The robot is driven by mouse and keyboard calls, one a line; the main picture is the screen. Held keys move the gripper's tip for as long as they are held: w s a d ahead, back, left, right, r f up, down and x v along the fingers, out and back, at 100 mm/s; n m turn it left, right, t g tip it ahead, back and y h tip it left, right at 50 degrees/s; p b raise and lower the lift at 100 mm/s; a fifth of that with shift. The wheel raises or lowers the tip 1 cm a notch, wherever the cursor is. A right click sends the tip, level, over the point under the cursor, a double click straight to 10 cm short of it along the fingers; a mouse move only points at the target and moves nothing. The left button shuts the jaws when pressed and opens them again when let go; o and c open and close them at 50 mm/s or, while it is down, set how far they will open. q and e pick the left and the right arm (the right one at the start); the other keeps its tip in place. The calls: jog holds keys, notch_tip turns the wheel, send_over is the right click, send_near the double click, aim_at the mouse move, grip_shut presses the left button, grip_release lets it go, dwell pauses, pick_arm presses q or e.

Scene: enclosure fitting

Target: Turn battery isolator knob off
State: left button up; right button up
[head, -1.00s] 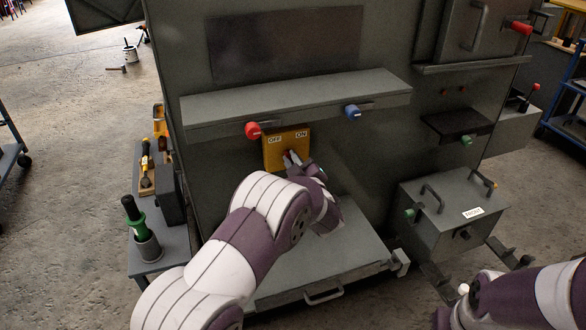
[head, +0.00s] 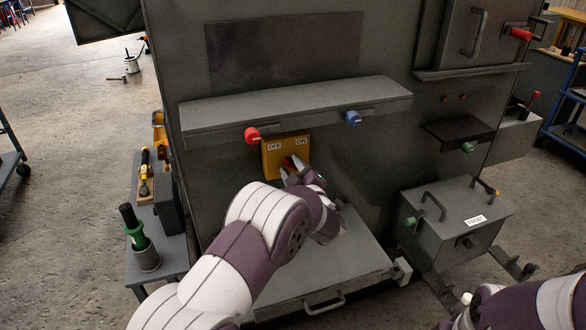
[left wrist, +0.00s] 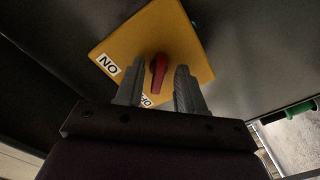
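The battery isolator is a yellow plate (head: 272,165) with OFF at its upper left and ON at its upper right, on the grey enclosure wall. Its red knob (left wrist: 158,72) shows in the left wrist view, with its narrow end toward the partly hidden OFF label. My left gripper (left wrist: 158,88) has its two fingers apart, one on each side of the knob, with gaps visible. In the head view the left gripper (head: 290,172) is at the plate and hides part of the knob. My right arm is at the lower right; its gripper (head: 445,322) is barely visible at the bottom edge.
A grey shelf (head: 295,108) juts out above the isolator, with a red knob (head: 251,134) and a blue knob (head: 353,118) under its front edge. A grey tray with a handle (head: 324,302) lies below. A box labelled FRONT (head: 440,232) stands at right.

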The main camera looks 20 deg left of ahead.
pick_arm(q)
jog(key=v, duration=1.2)
jog(key=shift+s+d, duration=0.2)
jog(key=shift+s, duration=0.05)
